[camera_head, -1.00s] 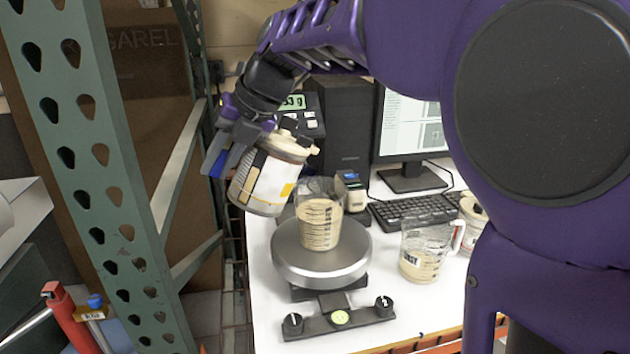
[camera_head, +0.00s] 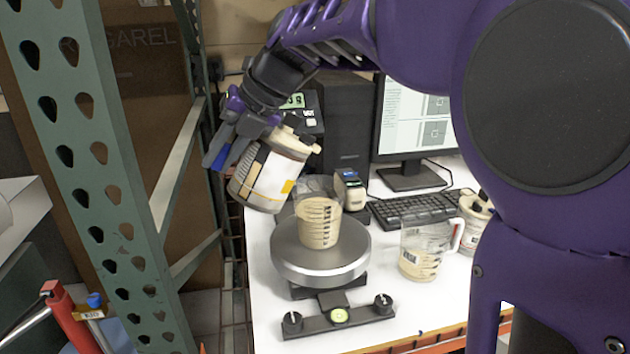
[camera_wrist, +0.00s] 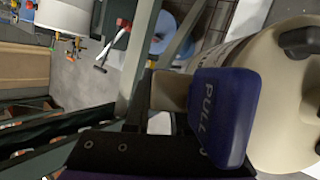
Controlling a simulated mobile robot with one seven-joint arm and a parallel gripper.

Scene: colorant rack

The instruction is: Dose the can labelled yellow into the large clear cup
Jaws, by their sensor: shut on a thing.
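My gripper (camera_head: 232,142) is shut on a white can with a cream lid and a yellow patch on its label (camera_head: 272,172). It holds the can tilted, lid to the upper right, above and left of the clear cup. The can's cream lid also fills the right of the wrist view (camera_wrist: 280,95). The clear cup (camera_head: 318,222) stands on the round silver scale (camera_head: 320,262) and holds beige liquid with dark markings in front. No stream between can and cup can be made out. The can's label text is too small to read.
A clear jug (camera_head: 425,250) with some beige liquid stands right of the scale. Another can (camera_head: 474,222) is partly hidden behind my arm. A keyboard (camera_head: 410,212), monitor (camera_head: 410,125) and small bottle (camera_head: 350,190) stand behind. A green rack post (camera_head: 95,170) is close at left.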

